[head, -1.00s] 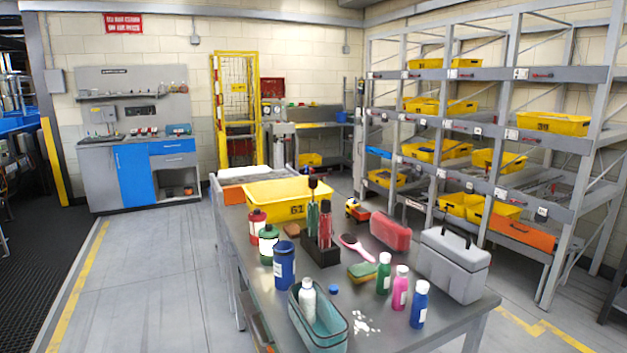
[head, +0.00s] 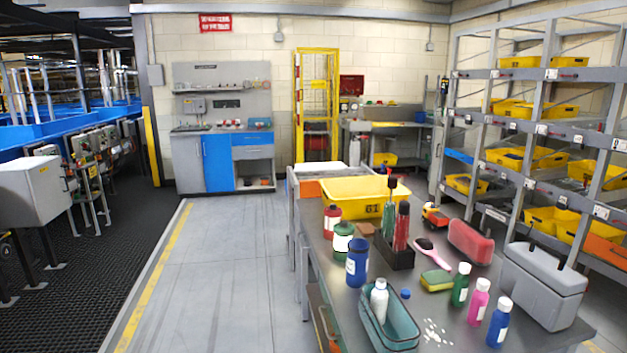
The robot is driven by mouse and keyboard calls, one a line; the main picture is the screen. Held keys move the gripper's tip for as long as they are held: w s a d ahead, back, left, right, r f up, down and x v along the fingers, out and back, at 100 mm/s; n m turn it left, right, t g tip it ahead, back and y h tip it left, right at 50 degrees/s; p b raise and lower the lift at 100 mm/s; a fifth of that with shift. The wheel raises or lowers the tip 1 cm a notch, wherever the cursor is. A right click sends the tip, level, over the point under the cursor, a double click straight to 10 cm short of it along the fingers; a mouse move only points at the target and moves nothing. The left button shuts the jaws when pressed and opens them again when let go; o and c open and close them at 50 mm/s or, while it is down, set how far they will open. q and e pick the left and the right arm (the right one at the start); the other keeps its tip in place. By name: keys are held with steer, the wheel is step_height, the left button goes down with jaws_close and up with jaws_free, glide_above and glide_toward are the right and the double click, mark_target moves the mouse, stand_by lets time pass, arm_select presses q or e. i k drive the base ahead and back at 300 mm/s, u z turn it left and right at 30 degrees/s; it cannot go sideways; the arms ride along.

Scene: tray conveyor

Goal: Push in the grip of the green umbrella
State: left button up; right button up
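The green umbrella (head: 388,222) stands folded and upright in a black stand (head: 396,254) on the grey table. Its dark grip rises above the rest, higher than the red umbrella (head: 402,226) beside it. The foot of the green umbrella is hidden inside the stand. Neither of my grippers shows in the head view.
The table (head: 338,272) also holds a yellow bin (head: 345,207), a blue jar (head: 357,262), a teal basket (head: 400,330), a pink brush (head: 424,244), several bottles and a grey cooler box (head: 545,285). Open floor (head: 225,270) lies left of the table.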

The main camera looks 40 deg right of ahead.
mark_target(392, 182)
steer(key=u, duration=0.7)
steer(key=i, duration=1.95)
steer(key=z, duration=2.55)
